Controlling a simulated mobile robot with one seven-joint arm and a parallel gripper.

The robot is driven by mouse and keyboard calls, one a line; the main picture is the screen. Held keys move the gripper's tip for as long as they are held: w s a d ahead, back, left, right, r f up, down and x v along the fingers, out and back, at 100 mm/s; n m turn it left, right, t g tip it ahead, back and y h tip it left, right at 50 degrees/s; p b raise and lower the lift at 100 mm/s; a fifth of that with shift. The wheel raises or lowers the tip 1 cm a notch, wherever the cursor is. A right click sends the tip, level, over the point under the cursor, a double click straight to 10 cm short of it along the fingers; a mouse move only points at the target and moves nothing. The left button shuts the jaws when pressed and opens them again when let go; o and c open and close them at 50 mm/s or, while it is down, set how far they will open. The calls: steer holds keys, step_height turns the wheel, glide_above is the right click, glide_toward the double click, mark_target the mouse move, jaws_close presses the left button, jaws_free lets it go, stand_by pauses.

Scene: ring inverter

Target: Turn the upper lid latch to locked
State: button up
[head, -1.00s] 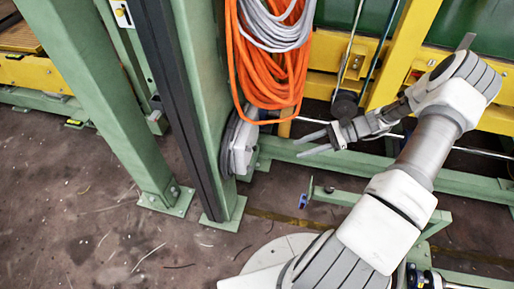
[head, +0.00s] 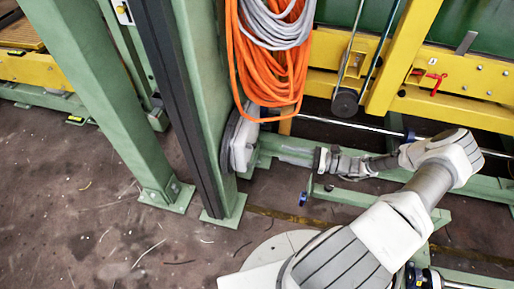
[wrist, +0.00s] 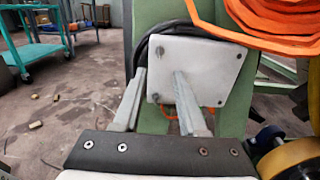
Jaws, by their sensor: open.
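A pale box with a flat lid (wrist: 200,68) is fixed to the green post. It also shows in the head view (head: 241,146), seen from the side. On the lid's left edge in the wrist view are an upper dark round latch (wrist: 160,50) and a lower one (wrist: 155,97). I cannot tell the upper latch's turned position. My gripper (wrist: 160,72) is open and empty, with its fingertips in front of the lid's left part. The upper latch appears between and above the tips. The head view shows my gripper (head: 297,157) pointing left at the box; contact is unclear.
Orange cable coils (head: 268,60) and grey cable (head: 275,22) hang on the post above the box. A green rail (head: 345,196) runs low near my gripper. A yellow beam (head: 465,83) with a red lever (head: 437,82) is behind my arm. Floor at left is open.

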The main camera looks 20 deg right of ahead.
mark_target(249, 146)
steer(key=b+x, duration=0.1)
steer(key=x, duration=1)
steer(key=shift+b, duration=0.35)
jaws_close()
